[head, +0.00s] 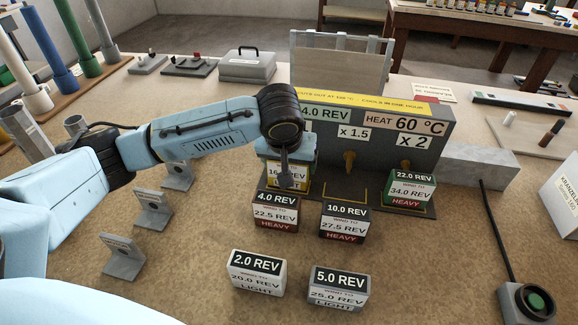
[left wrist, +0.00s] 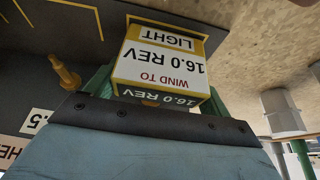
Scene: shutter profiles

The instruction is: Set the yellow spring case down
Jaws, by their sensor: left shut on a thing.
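The yellow spring case (left wrist: 160,62) has white labels reading 16.0 REV, WIND TO and LIGHT. In the left wrist view it shows upside down, in front of my gripper. In the head view the case (head: 275,181) is at the left bay of the grey winding stand (head: 330,143), partly hidden by my gripper. My left gripper (head: 286,180) points down and is shut on the case. I cannot tell whether the case's bottom touches the stand's base. My right gripper is not in view.
A green 22.0 REV case (head: 410,190) sits in the right bay; the middle bay (head: 348,185) is empty. In front stand cases marked 4.0 REV (head: 276,212), 10.0 REV (head: 345,221), 2.0 REV (head: 258,272) and 5.0 REV (head: 338,289). Small grey brackets (head: 153,212) stand left.

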